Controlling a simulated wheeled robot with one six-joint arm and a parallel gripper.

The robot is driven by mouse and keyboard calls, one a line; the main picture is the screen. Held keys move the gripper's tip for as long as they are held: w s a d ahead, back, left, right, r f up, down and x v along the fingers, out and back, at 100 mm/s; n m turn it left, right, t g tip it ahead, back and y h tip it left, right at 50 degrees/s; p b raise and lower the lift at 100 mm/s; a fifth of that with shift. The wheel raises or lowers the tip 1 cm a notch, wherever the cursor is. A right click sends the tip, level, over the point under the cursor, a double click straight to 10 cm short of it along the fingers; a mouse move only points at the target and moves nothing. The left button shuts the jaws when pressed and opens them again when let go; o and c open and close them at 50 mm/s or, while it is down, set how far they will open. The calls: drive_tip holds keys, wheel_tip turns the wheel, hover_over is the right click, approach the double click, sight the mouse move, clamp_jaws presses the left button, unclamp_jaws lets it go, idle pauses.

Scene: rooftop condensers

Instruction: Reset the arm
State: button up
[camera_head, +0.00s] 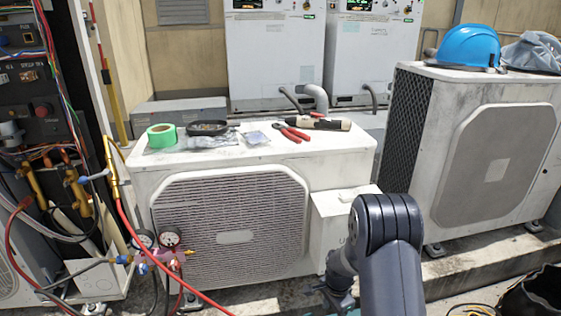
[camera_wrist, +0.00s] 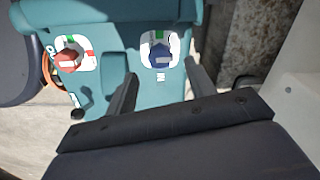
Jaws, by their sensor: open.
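My gripper (camera_wrist: 160,72) is open in the wrist view, its two dark fingers apart with nothing held between them. Beyond the fingers is a teal unit (camera_wrist: 112,60) with a red knob (camera_wrist: 69,58) on the left and a blue knob (camera_wrist: 161,55) nearer the fingers. I cannot tell how far the fingers are from it. In the head view my dark arm (camera_head: 392,245) rises at the bottom, right of the middle, in front of the near condenser. The arm hides most of my gripper there.
The near white condenser (camera_head: 235,225) carries green tape (camera_head: 161,136), a black tray (camera_head: 207,128), red-handled pliers (camera_head: 291,133) and a cylindrical tool (camera_head: 325,123). Gauges (camera_head: 158,245) with hoses hang at its left front. Another condenser (camera_head: 495,160) bears a blue helmet (camera_head: 469,46). A black bag (camera_head: 535,300) lies lower right.

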wheel_tip(320, 180, up, 6)
drive_tip(key=p, duration=0.2)
wheel_tip(320, 180, down, 11)
drive_tip(key=b, duration=0.4)
drive_tip(key=shift+b, duration=0.35)
drive_tip(key=shift+r+n, duration=0.2)
drive_tip(key=shift+n, duration=0.5)
drive_tip(key=n, duration=0.7)
drive_tip(key=shift+b, duration=0.35)
drive_tip(key=n+b, duration=0.1)
drive_tip(key=n, duration=0.3)
drive_tip(key=shift+n, duration=0.3)
drive_tip(key=n+b, duration=0.1)
drive_tip(key=n, duration=0.3)
drive_tip(key=shift+r+n+p, duration=0.3)
drive_tip(key=shift+r+p, duration=0.3)
drive_tip(key=shift+r, duration=0.85)
